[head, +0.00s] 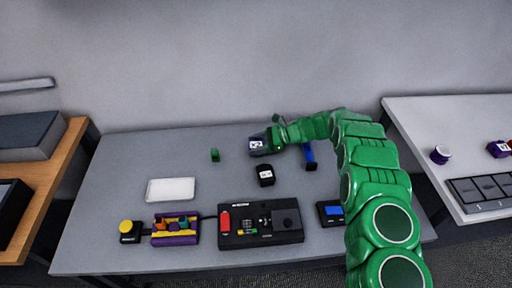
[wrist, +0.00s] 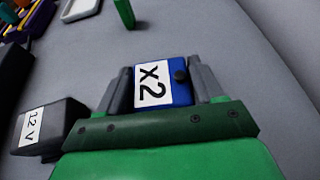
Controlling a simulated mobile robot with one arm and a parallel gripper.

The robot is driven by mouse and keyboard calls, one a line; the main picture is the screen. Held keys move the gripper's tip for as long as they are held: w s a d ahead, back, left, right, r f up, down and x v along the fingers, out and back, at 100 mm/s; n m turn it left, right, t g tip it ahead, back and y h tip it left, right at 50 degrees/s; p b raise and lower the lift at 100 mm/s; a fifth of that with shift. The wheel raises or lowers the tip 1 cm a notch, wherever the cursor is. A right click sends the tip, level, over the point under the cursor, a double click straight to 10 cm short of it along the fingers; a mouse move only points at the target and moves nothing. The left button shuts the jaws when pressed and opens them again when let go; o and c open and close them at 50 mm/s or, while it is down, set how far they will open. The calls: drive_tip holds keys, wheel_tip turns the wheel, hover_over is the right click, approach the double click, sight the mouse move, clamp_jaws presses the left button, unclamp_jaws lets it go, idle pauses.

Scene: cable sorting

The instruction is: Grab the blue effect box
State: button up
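The blue effect box (wrist: 182,92) has a white "X2" label and a dark round knob. It sits between the two grey fingers of my gripper (wrist: 160,85), and I see no gap on either side, so the gripper looks shut on it. In the head view my gripper (head: 265,144) is over the back middle of the grey table, and the labelled box (head: 256,145) shows at its fingertips. The fingers partly cover the box's sides. I cannot tell whether it touches the table.
A black "12 V" block (head: 265,176) is close by; a blue upright piece (head: 309,158) is near my arm. A green piece (head: 215,155), white tray (head: 152,191), yellow-topped button (head: 128,228), purple tray (head: 176,240) and black console (head: 262,237) lie left and front. Table's back left is clear.

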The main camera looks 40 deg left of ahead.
drive_tip(key=c, duration=0.5)
drive_tip(key=shift+r, duration=0.8)
drive_tip(key=s+d+r, duration=0.9)
drive_tip(key=d+r, duration=0.1)
drive_tip(key=r, duration=0.1)
drive_tip(key=shift+d+r, duration=0.2)
drive_tip(key=shift+d, duration=0.2)
